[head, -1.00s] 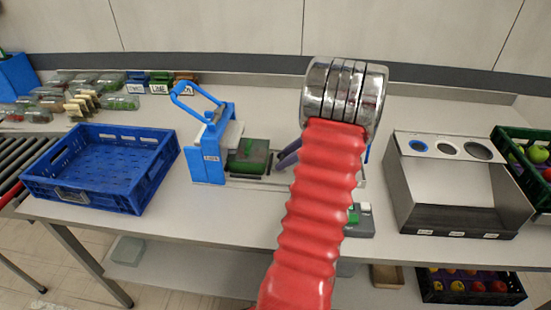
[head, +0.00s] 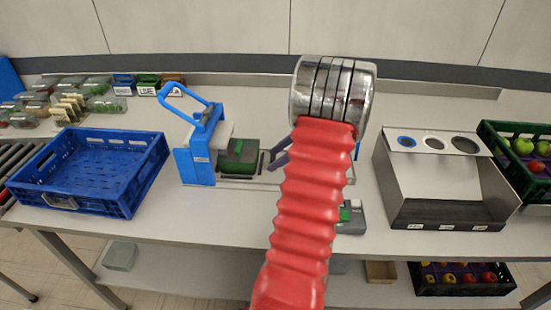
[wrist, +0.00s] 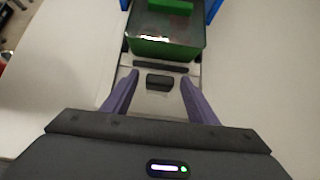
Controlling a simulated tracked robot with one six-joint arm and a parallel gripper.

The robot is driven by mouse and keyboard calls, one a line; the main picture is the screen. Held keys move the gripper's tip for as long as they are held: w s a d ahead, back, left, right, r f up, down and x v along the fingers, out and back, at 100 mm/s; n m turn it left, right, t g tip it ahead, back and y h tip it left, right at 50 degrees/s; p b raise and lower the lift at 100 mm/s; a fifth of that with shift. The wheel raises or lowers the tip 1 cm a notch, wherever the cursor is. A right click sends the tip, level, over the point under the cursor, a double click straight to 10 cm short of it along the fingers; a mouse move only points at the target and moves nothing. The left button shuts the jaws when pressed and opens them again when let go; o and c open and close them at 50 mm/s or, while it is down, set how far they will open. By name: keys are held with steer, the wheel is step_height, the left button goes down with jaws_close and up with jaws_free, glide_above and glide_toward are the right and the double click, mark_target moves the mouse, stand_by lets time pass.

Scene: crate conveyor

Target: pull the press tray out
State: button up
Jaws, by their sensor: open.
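The press (head: 196,158) has a blue frame with a raised blue loop lever, left of centre on the bench. Its tray (head: 262,160) sticks out to the right of the frame and carries a dark box with green in it (head: 240,155). In the wrist view the same box (wrist: 165,35) sits on the pale tray, with a dark handle (wrist: 160,82) on the tray's near end. My gripper (wrist: 158,80) is open, its purple fingers on either side of the handle and apart from it. In the head view my red arm hides most of the gripper; a purple finger shows.
A blue crate (head: 60,199) stands left of the press. A grey chute box with round holes (head: 440,212) and a green fruit crate (head: 535,131) stand at the right. Packed tubs line the back left. A small grey unit with green (head: 350,228) is behind my arm.

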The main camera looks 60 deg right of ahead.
steer(key=v, duration=1.3)
steer(key=shift+s, duration=0.15)
steer(key=w+a+n+g+h, duration=0.25)
steer(key=w+a+n, duration=0.25)
steer(key=a+n, duration=0.6)
steer(key=w+a+n+g+h, duration=0.1)
steer(key=w+a+n+g, duration=0.5)
steer(key=a, duration=0.9)
steer(key=a+r+n+t, duration=0.2)
steer(key=a+n, duration=0.5)
steer(key=a, duration=0.7)
steer(key=a+r+n+t, duration=0.3)
steer(key=a+n, duration=0.4)
steer(key=a, duration=0.7)
steer(key=shift+s+a+r+t, duration=0.2)
steer(key=shift+a+r+t, duration=0.15)
steer(key=shift+a+t, duration=0.1)
